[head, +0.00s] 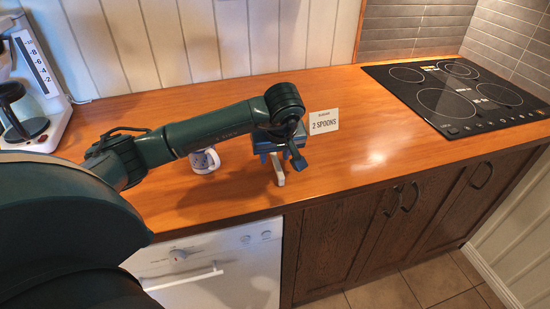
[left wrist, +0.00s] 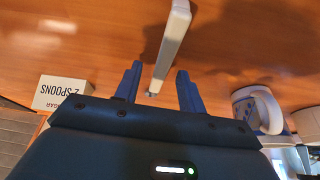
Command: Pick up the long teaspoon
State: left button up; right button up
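A pale grey, narrow bar-like object (head: 279,176) shows just below my left gripper in the head view. In the left wrist view this bar (left wrist: 172,40) runs from the top edge down between the two blue fingers. It could be the long teaspoon's handle; I cannot see a bowl, so I cannot tell. My left gripper (head: 282,160) is over the wooden counter, its fingers apart. In the left wrist view the gripper (left wrist: 160,69) has gaps on both sides of the bar. Part of the bar is hidden by the gripper. My right gripper is not in view.
A white and blue mug (head: 204,161) stands left of the gripper, close to my arm. A card reading "2 SPOONS" (head: 323,122) stands to the right. A black hob (head: 455,95) is at the far right. The wooden counter (head: 375,135) between card and hob is clear.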

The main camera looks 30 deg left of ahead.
pick_arm(q)
jog(key=shift+f+b, duration=0.3)
dwell(0.5)
dwell(0.3)
grip_shut()
dwell(0.4)
